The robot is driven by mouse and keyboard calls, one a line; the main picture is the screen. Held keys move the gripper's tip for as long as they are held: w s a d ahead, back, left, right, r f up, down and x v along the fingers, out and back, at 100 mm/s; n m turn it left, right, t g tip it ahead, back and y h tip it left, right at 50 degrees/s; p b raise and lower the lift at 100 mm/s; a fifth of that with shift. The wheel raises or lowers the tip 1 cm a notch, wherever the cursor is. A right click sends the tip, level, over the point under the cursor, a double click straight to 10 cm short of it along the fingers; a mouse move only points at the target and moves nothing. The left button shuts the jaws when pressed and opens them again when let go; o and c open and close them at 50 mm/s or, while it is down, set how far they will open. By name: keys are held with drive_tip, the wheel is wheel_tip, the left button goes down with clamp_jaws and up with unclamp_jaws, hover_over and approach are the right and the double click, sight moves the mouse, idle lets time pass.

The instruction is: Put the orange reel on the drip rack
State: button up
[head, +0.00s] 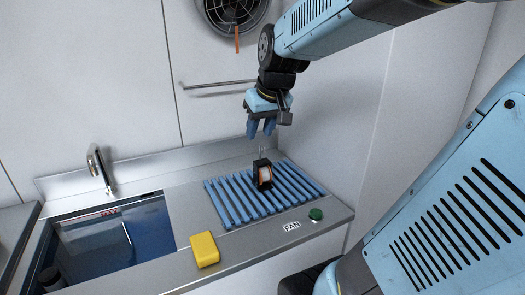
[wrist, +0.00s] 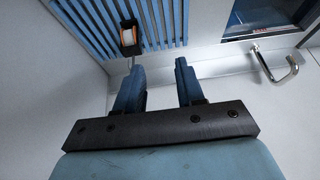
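The blue slatted drip rack (head: 222,203) lies on the counter right of the sink; its slats also show in the wrist view (wrist: 88,28). A small black piece with an orange and white part (head: 264,174), which looks like the orange reel, stands on the rack near its middle. It also shows in the wrist view (wrist: 128,37), beyond the left finger and apart from it. My gripper (head: 260,131) hangs above the rack's back part, fingers pointing down. In the wrist view its two fingers (wrist: 160,68) are spread with nothing between them.
A yellow block (head: 204,249) lies on the counter in front of the rack. A green button (head: 315,214) sits beside a FAN label. The sink (head: 75,235) and tap (head: 99,169) are at left. A wall rail (head: 215,85) and round fan (head: 233,10) are behind my gripper.

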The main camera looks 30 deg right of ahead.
drive_tip(key=s+a, duration=0.5)
drive_tip(key=s, duration=0.6)
drive_tip(key=shift+s+t, duration=0.15)
drive_tip(key=shift+t, duration=0.15)
drive_tip(key=shift+f, duration=0.1)
idle(0.4)
